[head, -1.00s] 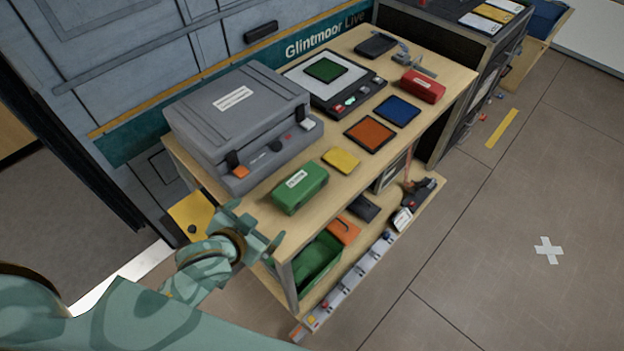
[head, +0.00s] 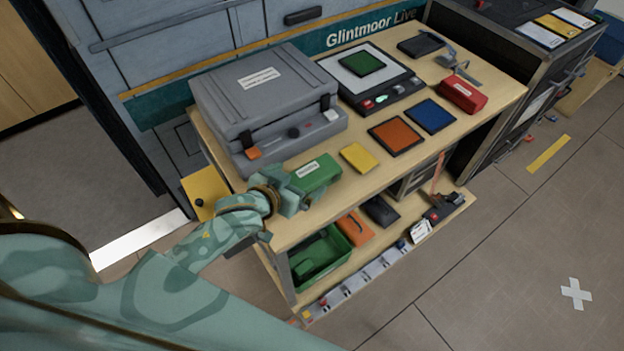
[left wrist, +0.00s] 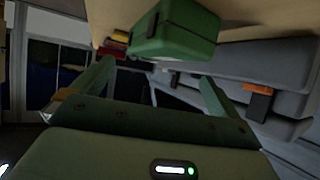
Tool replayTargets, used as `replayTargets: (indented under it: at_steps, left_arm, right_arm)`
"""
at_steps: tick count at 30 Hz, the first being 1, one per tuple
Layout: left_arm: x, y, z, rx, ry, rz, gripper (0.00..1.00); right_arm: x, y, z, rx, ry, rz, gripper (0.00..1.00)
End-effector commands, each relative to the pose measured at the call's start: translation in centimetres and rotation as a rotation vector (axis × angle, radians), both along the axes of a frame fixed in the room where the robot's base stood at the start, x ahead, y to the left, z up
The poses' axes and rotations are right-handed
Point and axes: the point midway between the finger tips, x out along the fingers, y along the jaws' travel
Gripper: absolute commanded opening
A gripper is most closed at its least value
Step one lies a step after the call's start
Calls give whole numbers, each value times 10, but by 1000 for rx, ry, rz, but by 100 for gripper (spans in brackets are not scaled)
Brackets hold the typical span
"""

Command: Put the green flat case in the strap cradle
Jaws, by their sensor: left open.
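The green case (head: 320,171), a rounded box with a white label, lies on the near front part of the wooden bench top. My left gripper (head: 298,196) is at its near left end in the head view and hides part of it. In the left wrist view the green case (left wrist: 178,32) appears ahead of the spread fingers of my left gripper (left wrist: 155,85); the gripper is open with nothing held. I cannot clearly pick out a strap cradle; a grey bracket-like piece (head: 458,66) stands at the bench's far right. My right gripper is not in view.
A large grey case (head: 265,90) stands behind the green case. A yellow pad (head: 359,158), orange square (head: 396,136), blue square (head: 431,116) and red case (head: 462,95) lie to the right. A green bin (head: 318,262) sits on the lower shelf.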

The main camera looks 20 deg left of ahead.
Motion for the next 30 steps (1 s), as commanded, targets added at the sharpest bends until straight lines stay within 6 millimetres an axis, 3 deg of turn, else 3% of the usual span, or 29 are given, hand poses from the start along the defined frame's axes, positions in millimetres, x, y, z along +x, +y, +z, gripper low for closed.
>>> replayTargets:
  at_steps: [10,18,26,30]
  left_arm:
    - [39,-10,-29,1,0,0,100]
    - [42,-11,-29,0,0,-1,100]
    - [42,-11,-29,1,1,-1,33]
    - [41,-11,-30,0,3,-1,31]
  right_arm:
    - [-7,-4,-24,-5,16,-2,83]
    - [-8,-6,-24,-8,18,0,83]
    - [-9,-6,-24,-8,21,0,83]
    - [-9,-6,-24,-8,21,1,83]
